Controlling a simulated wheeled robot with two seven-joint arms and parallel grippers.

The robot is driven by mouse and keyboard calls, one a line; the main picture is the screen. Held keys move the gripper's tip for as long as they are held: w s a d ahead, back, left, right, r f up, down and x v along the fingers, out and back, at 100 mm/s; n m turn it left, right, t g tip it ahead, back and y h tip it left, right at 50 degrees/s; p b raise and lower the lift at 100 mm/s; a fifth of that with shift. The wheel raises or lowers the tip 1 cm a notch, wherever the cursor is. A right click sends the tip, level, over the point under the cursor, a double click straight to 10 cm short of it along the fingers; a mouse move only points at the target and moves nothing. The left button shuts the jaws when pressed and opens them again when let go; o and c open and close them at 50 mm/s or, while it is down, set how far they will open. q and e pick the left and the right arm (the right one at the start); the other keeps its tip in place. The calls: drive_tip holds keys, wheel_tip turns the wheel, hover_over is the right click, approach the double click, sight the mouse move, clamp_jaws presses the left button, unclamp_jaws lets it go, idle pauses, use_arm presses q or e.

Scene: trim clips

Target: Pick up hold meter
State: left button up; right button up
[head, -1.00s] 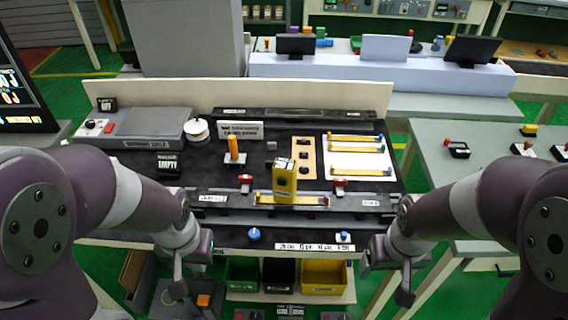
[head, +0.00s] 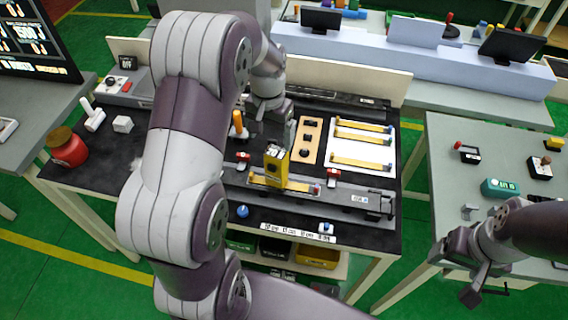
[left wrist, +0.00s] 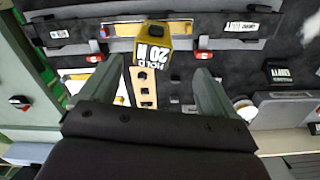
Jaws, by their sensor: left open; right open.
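The hold meter (head: 276,167) is a yellow upright block with a pale top. It stands at the yellow strip (head: 297,187) in the fixture near the front of the black bench. In the left wrist view its top reads "HOLD 20 N" (left wrist: 157,53). My left gripper (head: 276,135) is just behind the meter, partly hidden by its own arm. In the left wrist view my left gripper (left wrist: 158,78) has its fingers spread, the meter ahead of them and apart from them. My right gripper (head: 478,282) is open and empty at the right, away from the meter.
Red clamps (head: 243,157) flank the meter. Behind it are a tan block with black knobs (head: 305,140) and a white panel with yellow strips (head: 362,147). An orange post (head: 238,122) stands to the left. A side table (head: 450,190) holds small parts.

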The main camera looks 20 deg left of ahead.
sight(277, 152)
use_arm(q)
drive_tip(key=shift+s+a+f, duration=0.1)
drive_tip(key=shift+f, duration=0.55)
drive_tip(key=f+p, duration=0.1)
drive_tip(key=w+d+f, duration=0.1)
drive_tip(key=d+f+p, duration=0.1)
drive_tip(key=shift+w+f+p, duration=0.15)
drive_tip(key=shift+f+p, duration=0.15)
drive_tip(key=shift+p, duration=0.05)
drive_tip(key=shift+a+f, duration=0.15)
drive_tip(key=shift+f, duration=0.5)
drive_tip(key=shift+a+f, duration=0.15)
drive_tip(key=shift+f, duration=0.45)
drive_tip(key=shift+s+a+f, duration=0.15)
drive_tip(key=shift+s+a, duration=0.1)
drive_tip(key=shift+w+d, duration=0.2)
drive_tip(key=shift+d, duration=0.1)
drive_tip(key=c, duration=0.9)
drive_tip(key=shift+a, duration=0.1)
drive_tip(key=shift+c, duration=0.5)
use_arm(e)
drive_tip(key=r, duration=0.3)
drive_tip(key=shift+w+d, duration=0.35)
drive_tip(key=shift+w, duration=0.05)
